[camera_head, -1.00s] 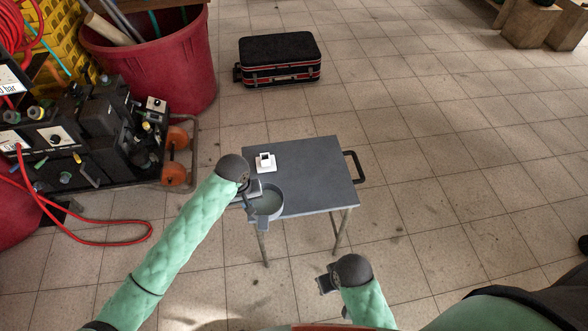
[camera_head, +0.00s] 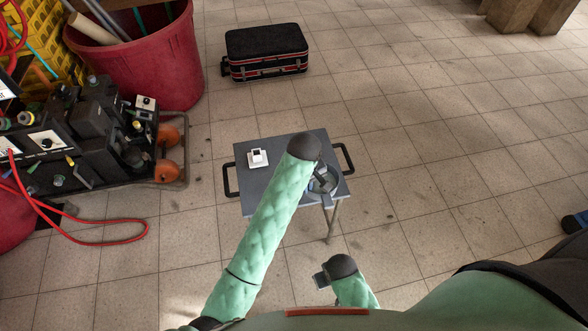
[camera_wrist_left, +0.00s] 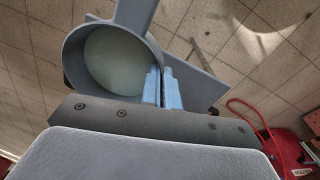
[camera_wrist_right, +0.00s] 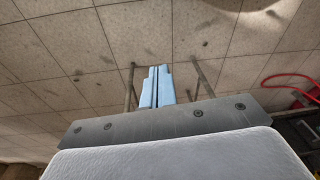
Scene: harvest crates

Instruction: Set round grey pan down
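The round grey pan (camera_head: 331,181) is over the right front part of the small grey table (camera_head: 223,204), partly hidden by my left arm. My left gripper (camera_head: 323,186) is there too. In the left wrist view, its blue fingers (camera_wrist_left: 164,88) are shut on the wall of the pan (camera_wrist_left: 72,62), whose pale round inside faces the camera. I cannot tell whether the pan touches the tabletop. My right gripper (camera_head: 322,280) is low in front of the table; in the right wrist view its fingers (camera_wrist_right: 157,87) are together and empty.
The table has black side handles (camera_head: 230,180). A black case (camera_head: 266,52), a red bin (camera_head: 165,60) and a machine with a red hose (camera_head: 90,241) stand apart.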

